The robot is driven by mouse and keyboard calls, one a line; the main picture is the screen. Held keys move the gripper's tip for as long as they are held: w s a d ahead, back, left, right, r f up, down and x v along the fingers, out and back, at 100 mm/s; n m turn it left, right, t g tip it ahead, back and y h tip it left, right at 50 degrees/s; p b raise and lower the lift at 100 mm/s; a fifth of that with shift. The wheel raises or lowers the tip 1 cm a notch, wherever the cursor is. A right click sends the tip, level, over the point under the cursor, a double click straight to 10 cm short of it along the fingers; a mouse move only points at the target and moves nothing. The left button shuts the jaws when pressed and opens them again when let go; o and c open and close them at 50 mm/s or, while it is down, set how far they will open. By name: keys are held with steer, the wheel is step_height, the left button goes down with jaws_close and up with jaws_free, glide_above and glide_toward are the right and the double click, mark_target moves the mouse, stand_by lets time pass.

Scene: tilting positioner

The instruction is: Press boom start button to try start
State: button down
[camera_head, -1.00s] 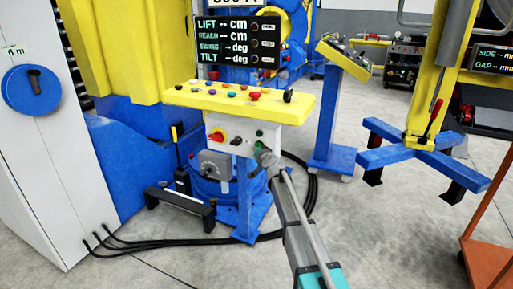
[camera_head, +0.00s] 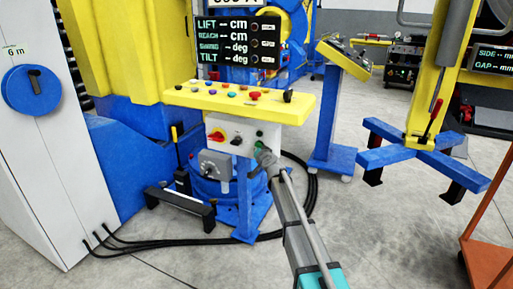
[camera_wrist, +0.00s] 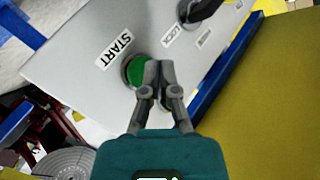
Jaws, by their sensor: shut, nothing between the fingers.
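The green start button (camera_wrist: 138,70) sits on a light grey panel beside a START label (camera_wrist: 115,50) in the wrist view. My gripper (camera_wrist: 158,68) is shut and empty, with its fingertips over the right part of the button; I cannot tell whether they touch it. In the head view my gripper (camera_head: 266,156) is at the lower right of the white front panel (camera_head: 232,128) of the control stand, below its yellow top. The start button is small there and partly hard to make out.
A black switch (camera_wrist: 200,8) marked LOCK is next to the button. The yellow desk (camera_head: 240,101) carries several coloured buttons and a lever above my gripper. The readout (camera_head: 238,42) shows dashes. Black cables (camera_head: 312,190) lie on the floor; a second console (camera_head: 345,58) stands at right.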

steer(key=shift+w+d, duration=0.3)
steer(key=shift+w, duration=0.45)
stand_by(1.2)
steer(key=shift+s, duration=0.2)
steer(key=shift+s+a, duration=0.3)
steer(key=shift+s, duration=0.35)
stand_by(0.4)
steer(key=shift+s+a, duration=0.3)
steer(key=shift+s, duration=0.5)
steer(key=shift+s+a, duration=0.25)
steer(key=shift+s, duration=0.55)
steer(key=shift+s+a, duration=0.3)
steer(key=shift+s, duration=0.5)
steer(key=s+d+f+n+g+h, duration=0.15)
steer(key=s+d+f+g, duration=0.35)
steer(key=s+d, duration=0.6)
steer(key=s+d+f+g+h, duration=0.3)
steer(key=s+d+f+g, duration=0.3)
steer(key=s, duration=0.9)
steer(key=s+d+f+n+g+h, duration=0.1)
steer(key=s+d+f+g+h, duration=0.3)
steer(key=s+d, duration=0.75)
step_height(320, 180, up, 28)
steer(key=s+a+y+p, duration=0.1)
steer(key=s+p, duration=0.1)
steer(key=p, duration=2.7)
steer(key=shift+a, duration=0.15)
